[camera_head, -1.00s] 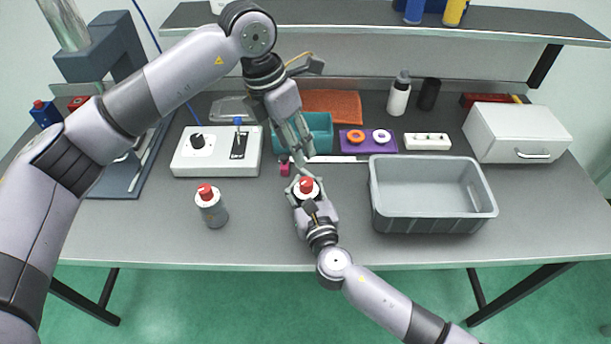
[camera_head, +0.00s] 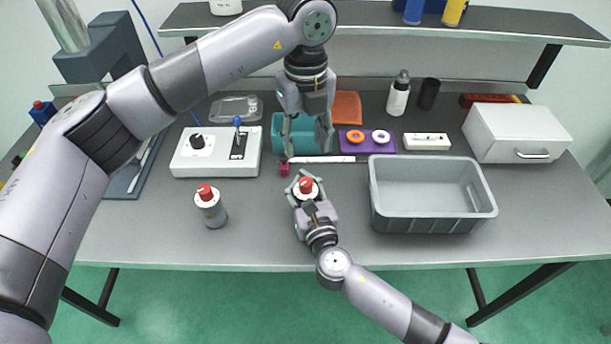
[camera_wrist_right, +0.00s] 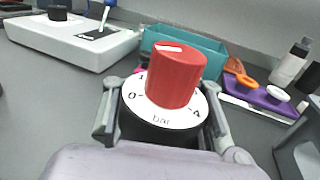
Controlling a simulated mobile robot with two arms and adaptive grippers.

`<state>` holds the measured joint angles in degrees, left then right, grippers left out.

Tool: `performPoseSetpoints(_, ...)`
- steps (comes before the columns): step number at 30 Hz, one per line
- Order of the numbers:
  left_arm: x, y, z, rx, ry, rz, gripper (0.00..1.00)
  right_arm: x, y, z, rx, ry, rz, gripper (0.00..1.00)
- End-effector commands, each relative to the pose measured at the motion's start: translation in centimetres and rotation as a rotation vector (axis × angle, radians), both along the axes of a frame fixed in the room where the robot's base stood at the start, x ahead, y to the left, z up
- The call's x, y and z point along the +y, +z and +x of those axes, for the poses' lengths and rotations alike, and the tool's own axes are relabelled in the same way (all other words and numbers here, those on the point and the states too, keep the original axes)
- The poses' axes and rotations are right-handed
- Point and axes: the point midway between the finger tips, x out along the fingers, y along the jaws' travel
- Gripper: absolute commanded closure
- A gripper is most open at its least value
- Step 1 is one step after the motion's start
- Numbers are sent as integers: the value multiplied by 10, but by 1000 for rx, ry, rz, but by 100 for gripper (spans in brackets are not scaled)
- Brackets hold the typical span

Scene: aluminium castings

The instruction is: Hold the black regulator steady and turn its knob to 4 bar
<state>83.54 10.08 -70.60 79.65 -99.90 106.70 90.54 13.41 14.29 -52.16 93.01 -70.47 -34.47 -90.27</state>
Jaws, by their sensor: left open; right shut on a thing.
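The black regulator (camera_wrist_right: 160,134) has a red knob (camera_wrist_right: 175,78) and a white dial marked 0, 1, 4 and "bar". A white mark on the knob's top lies on its far side, away from the 4; the exact reading is unclear. My right gripper (camera_wrist_right: 162,118) is shut around the black body, one finger on each side. In the head view the right gripper (camera_head: 306,188) holds it upright near the front middle of the table; the red knob (camera_head: 306,184) shows from above. My left gripper (camera_head: 306,150) is open and empty, fingers pointing down, beyond the knob and apart from it.
A grey regulator (camera_head: 211,212) with a red knob stands left. A white control box (camera_head: 187,165), teal bin (camera_head: 280,134), purple tray (camera_head: 369,149) and thin white strip (camera_head: 330,159) lie behind. A grey crate (camera_head: 432,222) is close on the right. The front-left table is clear.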

Motion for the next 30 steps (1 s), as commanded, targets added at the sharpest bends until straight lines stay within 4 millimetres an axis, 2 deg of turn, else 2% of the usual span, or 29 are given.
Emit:
performPoseSetpoints(9,1,-64,-1,3,-3,0,57,0,-1,0,2,0,-2,100)
performPoseSetpoints(15,1,-94,0,1,-2,0,57,0,-1,0,2,0,-2,100)
performPoseSetpoints(21,1,-107,0,1,-3,0,57,0,-1,0,2,0,-2,100)
performPoseSetpoints(30,0,-107,0,0,-3,-1,59,0,-1,0,2,0,-2,100)
